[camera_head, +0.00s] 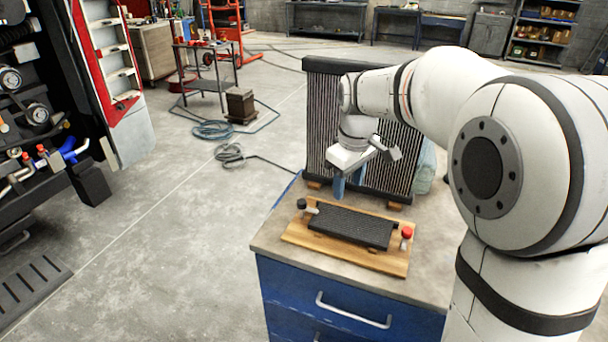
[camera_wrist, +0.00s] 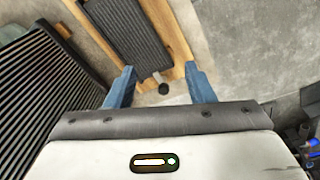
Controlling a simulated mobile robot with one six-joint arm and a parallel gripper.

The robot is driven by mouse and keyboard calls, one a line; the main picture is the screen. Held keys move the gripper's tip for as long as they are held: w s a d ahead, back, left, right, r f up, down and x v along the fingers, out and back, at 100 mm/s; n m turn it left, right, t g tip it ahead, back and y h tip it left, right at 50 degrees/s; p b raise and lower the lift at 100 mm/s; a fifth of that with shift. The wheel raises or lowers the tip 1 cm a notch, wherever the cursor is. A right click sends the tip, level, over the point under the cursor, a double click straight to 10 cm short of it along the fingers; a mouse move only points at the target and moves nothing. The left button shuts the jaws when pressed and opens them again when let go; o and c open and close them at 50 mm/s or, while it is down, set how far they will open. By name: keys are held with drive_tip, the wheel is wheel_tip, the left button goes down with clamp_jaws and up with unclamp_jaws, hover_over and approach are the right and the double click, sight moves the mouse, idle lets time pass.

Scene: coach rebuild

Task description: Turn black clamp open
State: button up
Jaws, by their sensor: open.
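The black clamp (camera_head: 302,204) is a small dark knob at the left end of a wooden board (camera_head: 355,256). The same black clamp (camera_wrist: 163,88) shows in the wrist view at the near end of the dark ribbed core (camera_wrist: 137,42), between my two blue fingers. My gripper (camera_head: 348,183) is open and empty, above the back left part of the board and apart from the knob. It also shows in the wrist view (camera_wrist: 160,69). A red clamp (camera_head: 407,232) sits at the core's right end. How the black clamp is turned is too small to tell.
A tall finned radiator (camera_head: 330,100) stands on wooden blocks just behind the board, close to my gripper. The board lies on a grey-topped blue drawer cabinet (camera_head: 345,300). The cabinet top's left edge is near the board. Open floor lies to the left.

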drive_tip(key=w+a+f+n, duration=0.3)
drive_tip(key=w+a, duration=0.2)
drive_tip(key=w, duration=0.2)
drive_tip(key=n+g, duration=0.1)
drive_tip(key=n, duration=0.2)
hover_over(301, 201)
drive_tip(key=f, duration=0.4)
drive_tip(key=shift+s+d+f, duration=0.1)
drive_tip(key=shift+d+f, duration=0.1)
drive_tip(key=shift+f, duration=0.1)
drive_tip(key=shift+a+f+n, duration=0.15)
drive_tip(key=shift+f+n, duration=0.15)
drive_tip(key=shift+f, duration=0.35)
wheel_tip(301, 201, down, 7)
drive_tip(key=shift+r+p, duration=0.1)
drive_tip(key=shift+p, duration=0.4)
drive_tip(key=shift+c, duration=0.4)
drive_tip(key=c, duration=0.9)
